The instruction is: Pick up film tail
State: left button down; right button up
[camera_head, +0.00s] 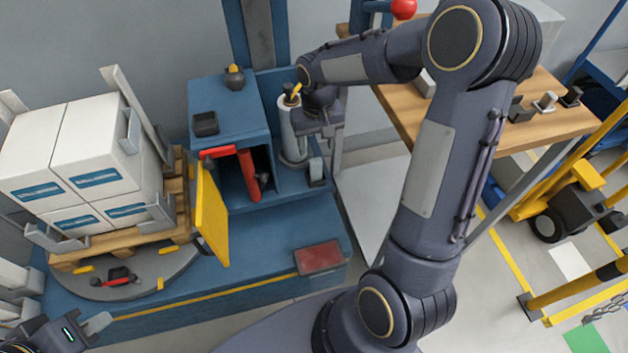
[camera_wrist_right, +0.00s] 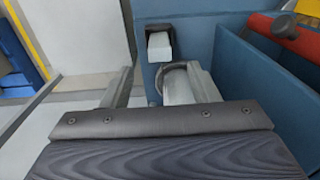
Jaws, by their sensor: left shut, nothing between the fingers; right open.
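The film roll (camera_head: 291,130) is a pale upright cylinder on the blue wrapping machine. A small pale block in a dark holder (camera_head: 316,171) stands low beside it, and it also shows ahead of the fingers in the right wrist view (camera_wrist_right: 159,45). I cannot tell for sure whether this is the film tail. My right gripper (camera_head: 318,148) is open beside the roll, pointing down. In the right wrist view its fingers (camera_wrist_right: 162,88) are spread, with a pale rounded part near the right finger. My left gripper (camera_head: 98,325) is shut and empty at the lower left.
White boxes (camera_head: 75,150) stand on a wooden pallet (camera_head: 115,238) on the round turntable (camera_head: 160,285). A yellow panel (camera_head: 211,215) and a red handle (camera_head: 247,172) are left of the roll. A wooden table (camera_head: 480,130) is behind my right arm.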

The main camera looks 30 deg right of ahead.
aim_at(316, 161)
jog(key=f, duration=0.3)
jog(key=shift+w+f+b, duration=0.3)
jog(key=shift+f, duration=0.05)
notch_tip(316, 161, down, 6)
jog(key=shift+s+r+b, duration=0.1)
jog(key=shift+r+b, duration=0.05)
jog(key=shift+b, duration=0.6)
jog(key=c, duration=1)
